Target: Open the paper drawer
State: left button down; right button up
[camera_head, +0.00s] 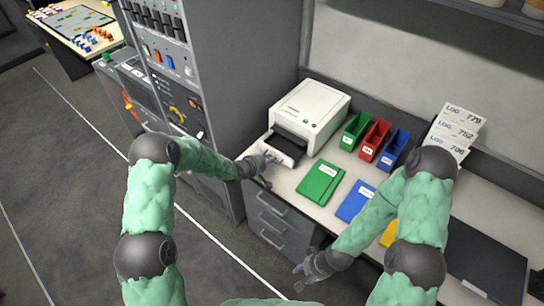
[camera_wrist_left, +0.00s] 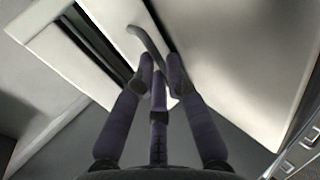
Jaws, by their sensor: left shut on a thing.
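The white printer (camera_head: 312,106) stands on the counter. Its paper drawer (camera_head: 284,148) sticks out at the front, with a dark inside showing. My left gripper (camera_head: 266,161) is at the drawer's front edge. In the left wrist view, my left gripper's purple-grey fingers (camera_wrist_left: 160,75) are shut on the drawer's curved grey handle (camera_wrist_left: 143,38). A dark gap shows behind the drawer's pale front there. My right gripper (camera_head: 302,277) is low in front of the counter, empty, with its fingers apart.
Green, red and blue bins (camera_head: 374,139) stand right of the printer. A green folder (camera_head: 320,181) and a blue folder (camera_head: 355,201) lie on the counter (camera_head: 290,184). Grey drawers (camera_head: 276,215) are below. A tall grey equipment rack (camera_head: 215,90) stands left of the printer.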

pick_arm(q)
jog(key=shift+s+a+f, duration=0.25)
jog(key=shift+s+f, duration=0.05)
jog(key=shift+s, duration=0.05)
jog(key=s+a+p, duration=0.2)
jog(key=s+a, duration=0.3)
jog(key=s, duration=0.2)
jog(key=shift+s+a+p, duration=0.35)
jog(key=shift+s+p, duration=0.05)
dwell(0.6)
jog(key=shift+a, duration=0.1)
jog(key=s+a+p, duration=0.2)
jog(key=s+a, duration=0.3)
jog(key=s, duration=0.2)
jog(key=shift+s+a, duration=0.25)
jog(key=shift+s, duration=0.15)
dwell(0.7)
jog(key=shift+r, duration=0.1)
